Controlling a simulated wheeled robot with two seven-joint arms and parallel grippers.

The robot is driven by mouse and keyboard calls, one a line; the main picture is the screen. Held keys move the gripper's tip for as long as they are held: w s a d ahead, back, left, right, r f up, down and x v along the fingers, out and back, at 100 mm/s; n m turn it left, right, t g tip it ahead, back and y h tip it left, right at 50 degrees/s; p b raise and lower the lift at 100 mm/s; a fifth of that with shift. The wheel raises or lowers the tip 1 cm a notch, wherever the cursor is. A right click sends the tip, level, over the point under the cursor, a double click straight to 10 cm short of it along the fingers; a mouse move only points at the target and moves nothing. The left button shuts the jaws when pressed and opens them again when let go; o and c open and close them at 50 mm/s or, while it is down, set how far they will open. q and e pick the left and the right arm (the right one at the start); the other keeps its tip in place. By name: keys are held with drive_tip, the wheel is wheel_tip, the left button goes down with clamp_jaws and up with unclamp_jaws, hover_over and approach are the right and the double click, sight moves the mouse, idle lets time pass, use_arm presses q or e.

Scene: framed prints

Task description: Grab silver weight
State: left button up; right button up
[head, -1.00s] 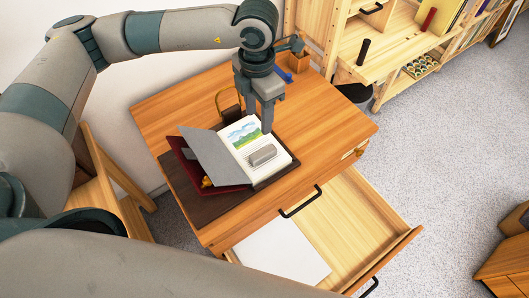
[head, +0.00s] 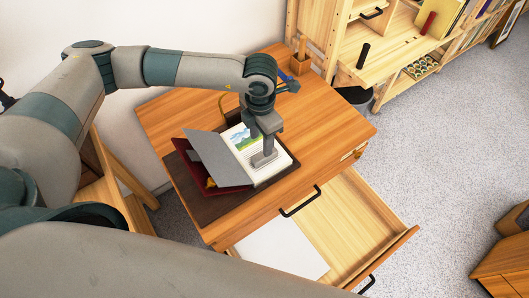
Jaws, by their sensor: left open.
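The silver weight (head: 262,160) is a small grey block lying on the right page of an open book (head: 273,169) on the wooden desk. My left gripper (head: 268,151) points down right over the weight, with its fingertips at or just above it. The gripper is open. It partly hides the weight and the page's landscape picture, and I cannot tell whether the fingers touch the weight. My right gripper is not in view.
The book lies on a dark mat (head: 215,209) on the desk (head: 335,125). A drawer (head: 345,225) stands open in front, holding a white sheet (head: 283,250). A pencil holder (head: 300,62) is at the back corner. Shelves stand behind at right.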

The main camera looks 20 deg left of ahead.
sight(262, 155)
use_arm(q)
drive_tip(key=shift+f+p, duration=0.3)
drive_tip(key=shift+f, duration=1.2)
drive_tip(key=shift+d+f+p, duration=0.15)
drive_tip(key=shift+f+p, duration=0.25)
drive_tip(key=shift+p, duration=0.15)
drive_tip(key=f+p, duration=0.1)
drive_tip(key=f, duration=0.2)
drive_tip(key=shift+w+d+p, duration=0.15)
drive_tip(key=shift+w+p, duration=0.05)
drive_tip(key=shift+p, duration=0.15)
drive_tip(key=shift+f, duration=0.7)
clamp_jaws()
